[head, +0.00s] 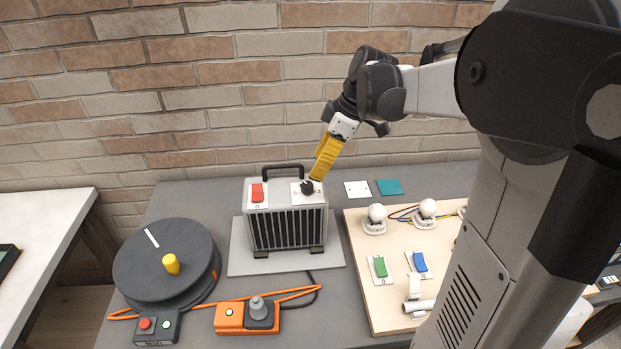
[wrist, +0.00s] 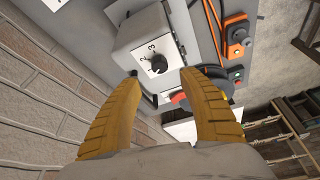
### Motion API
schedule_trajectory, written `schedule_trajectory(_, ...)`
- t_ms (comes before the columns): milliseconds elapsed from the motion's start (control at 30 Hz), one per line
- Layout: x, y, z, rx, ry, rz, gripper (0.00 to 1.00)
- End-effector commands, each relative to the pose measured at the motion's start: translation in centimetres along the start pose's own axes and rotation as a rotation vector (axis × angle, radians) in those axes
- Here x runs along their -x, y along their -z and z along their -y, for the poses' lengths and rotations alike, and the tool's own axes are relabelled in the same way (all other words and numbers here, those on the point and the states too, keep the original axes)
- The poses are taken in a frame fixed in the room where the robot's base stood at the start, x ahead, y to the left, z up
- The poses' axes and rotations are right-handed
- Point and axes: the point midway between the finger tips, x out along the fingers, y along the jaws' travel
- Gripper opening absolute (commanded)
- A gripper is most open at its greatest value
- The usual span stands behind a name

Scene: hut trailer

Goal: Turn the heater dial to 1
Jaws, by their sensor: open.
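The heater (head: 287,228) is a light grey box with a dark front grille, standing on a grey plate. Its black round dial (head: 307,187) sits on a white panel at the top right. In the wrist view the dial (wrist: 158,64) shows beyond the fingertips, with the numerals 2 and 3 readable beside it; its exact setting is hard to tell. My gripper (head: 318,174) has yellow fingers and is at the dial, from above and behind. In the wrist view my gripper (wrist: 159,77) is open, with nothing between its fingers; contact with the dial cannot be told.
A red switch (head: 257,193) and a black carry handle (head: 283,168) are on the heater's top, close to the dial. A dark cable reel (head: 165,262) stands at left. A wooden board (head: 362,280) with bulbs and switches lies at right. A brick wall (head: 200,90) is behind.

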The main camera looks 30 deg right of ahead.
Motion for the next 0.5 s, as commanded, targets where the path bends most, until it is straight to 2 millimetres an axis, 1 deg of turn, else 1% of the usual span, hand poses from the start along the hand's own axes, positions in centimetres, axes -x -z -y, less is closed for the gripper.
schedule_trajectory(33, 1.1, 0.0, 0.0, -0.001, -0.001, 0.000, 0.50)
schedule_trajectory(100, 2.3, 0.0, 0.0, 0.000, -0.001, 0.000, 0.50)
schedule_trajectory(200, 3.5, 0.0, 0.0, 0.000, -0.001, 0.000, 0.50)
schedule_trajectory(300, 4.2, 0.0, 0.0, 0.000, -0.001, 0.000, 0.50)
schedule_trajectory(500, 4.4, 0.0, 0.0, 0.001, 0.000, 0.000, 0.50)
